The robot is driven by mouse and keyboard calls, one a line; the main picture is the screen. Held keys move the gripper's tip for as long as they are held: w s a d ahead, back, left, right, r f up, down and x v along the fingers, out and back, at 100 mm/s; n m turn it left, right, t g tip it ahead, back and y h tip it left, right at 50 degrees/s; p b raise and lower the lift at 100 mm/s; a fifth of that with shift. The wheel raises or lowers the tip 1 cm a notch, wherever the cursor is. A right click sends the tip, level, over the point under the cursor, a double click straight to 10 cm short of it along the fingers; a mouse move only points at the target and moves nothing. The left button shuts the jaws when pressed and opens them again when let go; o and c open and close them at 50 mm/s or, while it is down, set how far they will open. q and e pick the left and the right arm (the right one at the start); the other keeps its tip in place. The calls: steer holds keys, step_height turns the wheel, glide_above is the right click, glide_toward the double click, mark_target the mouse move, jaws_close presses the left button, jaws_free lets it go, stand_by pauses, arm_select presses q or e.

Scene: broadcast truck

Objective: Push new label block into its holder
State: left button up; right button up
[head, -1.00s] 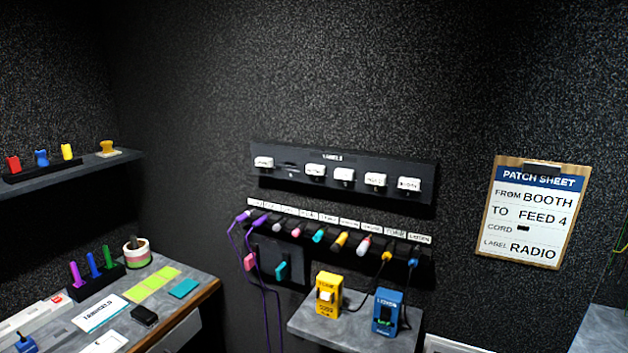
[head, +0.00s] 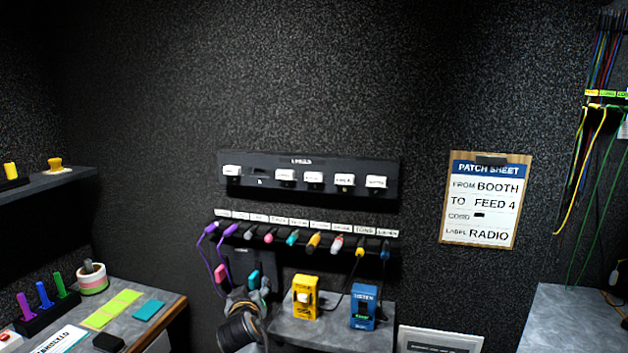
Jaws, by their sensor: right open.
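A small white block (head: 303,296), which looks like a label block, sits at the front of the yellow box (head: 304,310) on the small grey shelf. Whether it is fully seated there is too small to tell. More white label blocks (head: 314,178) sit in the black label rack (head: 300,160) on the wall, whose second slot from the left is empty. My right gripper (head: 243,299) is at the bottom, left of the yellow box and apart from it. It is open, with nothing visible in it. My left gripper is out of view.
A blue box (head: 364,307) stands right of the yellow one. Purple cords (head: 222,255) hang from the jack row just behind my right gripper. A patch sheet (head: 486,200) reading BOOTH, FEED 4, RADIO hangs at right. The grey counter (head: 565,310) at right looks mostly clear.

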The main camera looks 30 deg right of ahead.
steer(key=s+d+r+m+h+b, duration=0.1)
steer(key=d+r+m+h, duration=0.1)
steer(key=r, duration=0.6)
steer(key=s+d+r+m+h, duration=0.1)
steer(key=d+r+m+h, duration=0.15)
steer(key=r, duration=0.55)
steer(key=m+g+h+b, duration=0.1)
steer(key=m+g+h, duration=0.1)
steer(key=m+h, duration=0.15)
glide_toward(313, 179)
steer(key=y, duration=0.1)
steer(key=shift+s+r+m, duration=0.3)
steer(key=shift+s+r, duration=0.05)
steer(key=shift+s, duration=0.05)
steer(key=shift+p+x, duration=0.55)
steer(key=shift+x, duration=4)
steer(key=shift+w+a+r, duration=0.1)
jaws_close()
steer(key=shift+a, duration=0.1)
